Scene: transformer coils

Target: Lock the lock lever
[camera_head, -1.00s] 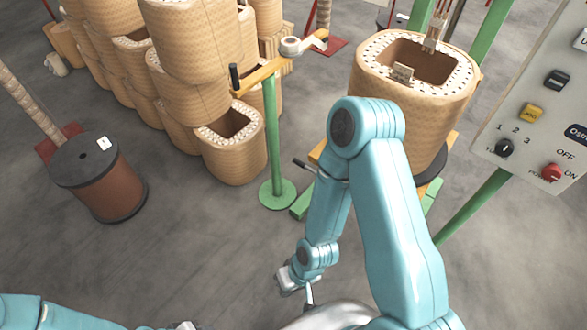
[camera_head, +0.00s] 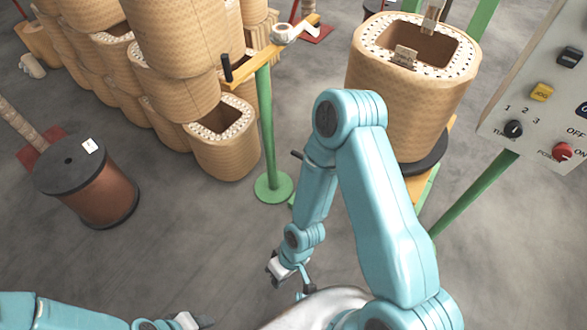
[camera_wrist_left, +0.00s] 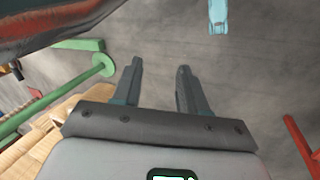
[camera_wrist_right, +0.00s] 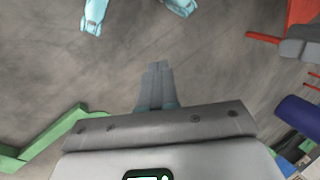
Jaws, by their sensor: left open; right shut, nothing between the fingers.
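A short dark lever (camera_head: 297,155) sticks out low beside the coil machine's yellow and green frame, partly behind my right arm. I cannot tell whether it is the lock lever. Another black handle (camera_head: 227,68) stands upright at the end of a yellow arm on a green post. My right gripper (camera_head: 306,288) points down over open floor, in front of and apart from the dark lever. In the right wrist view its fingers (camera_wrist_right: 157,75) are pressed together and empty. My left gripper (camera_head: 198,322) is low at the picture's bottom; in the left wrist view its fingers (camera_wrist_left: 160,80) are apart and empty.
A large wound coil (camera_head: 410,110) stands on the machine. A control panel (camera_head: 535,95) with knobs is at the right. A copper wire spool (camera_head: 95,195) stands at the left, and several coils (camera_head: 225,155) are stacked behind.

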